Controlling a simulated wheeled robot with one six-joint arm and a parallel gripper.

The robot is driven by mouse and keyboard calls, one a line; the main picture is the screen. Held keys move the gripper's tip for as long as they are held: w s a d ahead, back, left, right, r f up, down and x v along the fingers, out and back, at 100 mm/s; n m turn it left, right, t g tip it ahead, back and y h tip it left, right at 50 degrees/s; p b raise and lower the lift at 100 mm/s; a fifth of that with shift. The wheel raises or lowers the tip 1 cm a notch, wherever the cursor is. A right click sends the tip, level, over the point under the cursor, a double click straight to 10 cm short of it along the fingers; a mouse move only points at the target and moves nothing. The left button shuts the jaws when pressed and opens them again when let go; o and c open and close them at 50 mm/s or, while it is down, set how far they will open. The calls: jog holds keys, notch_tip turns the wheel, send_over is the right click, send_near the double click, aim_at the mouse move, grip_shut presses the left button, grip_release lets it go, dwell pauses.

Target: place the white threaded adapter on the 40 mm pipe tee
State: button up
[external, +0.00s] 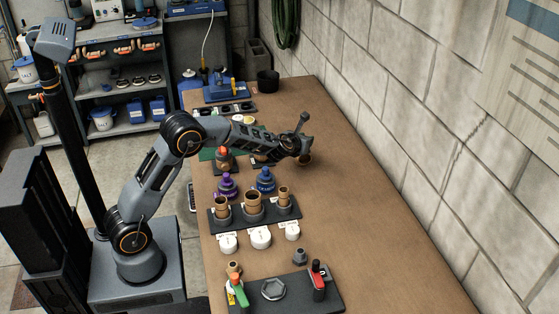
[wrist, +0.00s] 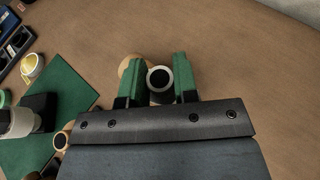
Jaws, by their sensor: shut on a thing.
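My gripper (wrist: 159,82) is shut on a small round part with a pale rim and a dark round opening, which looks like the white threaded adapter (wrist: 160,68). It sits between the two green finger pads. A tan round piece (wrist: 129,66), probably the 40 mm pipe tee, shows just behind the left finger and is partly hidden by it.
A green mat (wrist: 70,88) with dark and white items lies to the left in the wrist view. In the external view, a black rack (external: 233,224) holds tan fittings, with purple (external: 227,186) and blue (external: 264,181) bottles behind it. The bench's right side is clear up to the block wall.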

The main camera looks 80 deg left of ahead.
jog(key=o, duration=0.9)
jog(key=shift+f, duration=0.1)
jog(key=shift+r+p, duration=0.25)
jog(key=shift+p, duration=0.1)
jog(key=s+d+r+m+h+b, duration=0.1)
jog(key=s+d+r+m+h, duration=0.15)
jog(key=s+d+m, duration=0.5)
jog(key=s+d+r+m+h, duration=0.1)
jog(key=s+d+m+h, duration=0.3)
jog(key=d+m, duration=0.55)
jog(key=s+d+r+m+h+b, duration=0.1)
jog(key=s+d+r+m+h, duration=0.15)
jog(key=s+d+m, duration=0.45)
jog(key=s+d+f+m+g, duration=0.1)
jog(key=s+m+g, duration=0.1)
jog(key=s+m, duration=0.3)
jog(key=s+d+f+m+g, duration=0.1)
jog(key=s+f+m+g, duration=0.1)
jog(key=s+m, duration=0.4)
jog(key=s+d+f+m+g, duration=0.1)
jog(key=s+f+m+g, duration=0.1)
jog(key=s+m, duration=0.3)
jog(key=shift+s+d+f+m+g, duration=0.15)
jog(key=shift+d+m, duration=0.05)
jog(key=shift+m, duration=0.95)
jog(key=shift+s+d+f+m+g, duration=0.1)
jog(key=shift+s+d+m+g, duration=0.1)
jog(key=shift+m, duration=0.95)
